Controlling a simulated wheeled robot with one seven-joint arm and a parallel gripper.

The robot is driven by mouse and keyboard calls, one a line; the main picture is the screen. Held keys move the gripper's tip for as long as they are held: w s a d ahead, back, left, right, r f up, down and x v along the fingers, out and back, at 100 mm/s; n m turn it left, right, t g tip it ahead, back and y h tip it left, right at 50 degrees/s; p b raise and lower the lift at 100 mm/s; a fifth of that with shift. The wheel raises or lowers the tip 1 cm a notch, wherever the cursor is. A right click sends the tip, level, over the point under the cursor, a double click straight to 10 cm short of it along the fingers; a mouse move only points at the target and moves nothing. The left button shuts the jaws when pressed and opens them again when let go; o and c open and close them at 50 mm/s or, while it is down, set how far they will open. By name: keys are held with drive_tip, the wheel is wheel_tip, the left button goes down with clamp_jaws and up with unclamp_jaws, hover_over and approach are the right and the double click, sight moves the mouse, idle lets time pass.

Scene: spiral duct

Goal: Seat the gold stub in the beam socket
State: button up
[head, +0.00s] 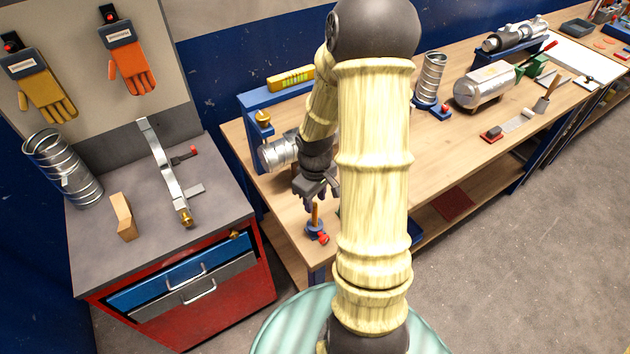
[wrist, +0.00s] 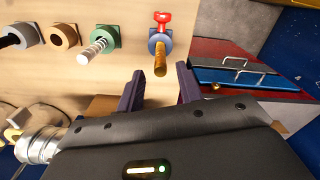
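A gold stub (wrist: 160,62) stands in a blue holder (wrist: 160,42) with a red knob. In the head view the stub (head: 315,213) is upright in its blue holder at the near left corner of the bench. My gripper (head: 319,192) is just above it. In the wrist view my gripper (wrist: 159,90) is open and empty, with the stub showing ahead between its two dark fingers, apart from them. A blue beam (head: 287,97) stands at the bench's left end, with a gold fitting (head: 263,118) on it. I cannot make out the socket opening.
More holders stand beside the stub in the wrist view, one green (wrist: 105,38). A silver duct piece (head: 279,152) lies below the beam. The red cabinet (head: 200,318) stands left, carrying a grey bar (head: 165,165). My arm hides part of the bench.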

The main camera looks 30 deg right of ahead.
wheel_tip(320, 180, up, 7)
drive_tip(key=shift+r, duration=0.2)
idle(0.6)
drive_tip(key=s+a+r+m+t, duration=0.2)
drive_tip(key=s+a, duration=0.4)
drive_tip(key=a, duration=0.5)
drive_tip(key=shift+a+r+m+t, duration=0.3)
drive_tip(key=shift+a+r+m, duration=0.1)
drive_tip(key=shift+r+m, duration=0.55)
drive_tip(key=shift+s, duration=0.1)
idle(0.8)
